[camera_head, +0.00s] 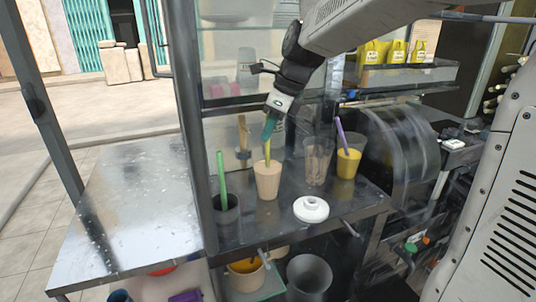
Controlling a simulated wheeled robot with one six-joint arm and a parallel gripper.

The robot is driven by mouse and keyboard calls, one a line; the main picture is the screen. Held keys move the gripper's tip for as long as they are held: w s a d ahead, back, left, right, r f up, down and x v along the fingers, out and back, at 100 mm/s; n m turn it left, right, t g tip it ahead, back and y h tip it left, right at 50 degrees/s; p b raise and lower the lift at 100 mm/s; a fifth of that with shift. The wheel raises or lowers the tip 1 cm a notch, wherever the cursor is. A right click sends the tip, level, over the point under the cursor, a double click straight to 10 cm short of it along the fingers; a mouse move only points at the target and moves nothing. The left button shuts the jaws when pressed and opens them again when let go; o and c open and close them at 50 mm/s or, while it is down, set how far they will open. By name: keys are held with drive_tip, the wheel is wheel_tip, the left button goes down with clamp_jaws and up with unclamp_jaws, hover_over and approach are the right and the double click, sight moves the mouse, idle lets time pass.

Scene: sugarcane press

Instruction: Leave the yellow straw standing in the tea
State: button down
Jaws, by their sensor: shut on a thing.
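The yellow straw (267,151) stands nearly upright, its lower end inside the tan cup (267,182), which looks like the tea. My gripper (269,130) comes down from above, its teal fingers shut on the straw's upper part. The cup stands on the dark counter, below my gripper and apart from it. The straw's lower end and the level of the tea are hidden inside the cup.
A dark cup with a green straw (221,180) stands to the left. A clear cup (317,160) and a yellow cup (347,163) with a purple straw stand to the right. A white lid-like disc (311,208) lies in front. The steel side table (130,220) is mostly bare.

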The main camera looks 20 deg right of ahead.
drive_tip(key=shift+f, duration=0.75)
drive_tip(key=c, duration=1.5)
unclamp_jaws()
drive_tip(key=shift+o, duration=0.2)
drive_tip(key=shift+r, duration=0.15)
drive_tip(key=shift+r, duration=3.4)
drive_tip(key=shift+s, duration=0.1)
drive_tip(key=s+d+f+n+h, duration=0.1)
drive_tip(key=s+f+n, duration=0.2)
drive_tip(key=s+n, duration=0.5)
drive_tip(key=s+d+f+n+h, duration=0.1)
drive_tip(key=s+f+n, duration=0.3)
drive_tip(key=s+n, duration=0.4)
drive_tip(key=s+d+f+n+g+h, duration=0.1)
drive_tip(key=s+f+n, duration=0.2)
drive_tip(key=s+n, duration=0.6)
drive_tip(key=s, duration=0.4)
drive_tip(key=shift+s+f, duration=0.25)
drive_tip(key=shift+s, duration=0.05)
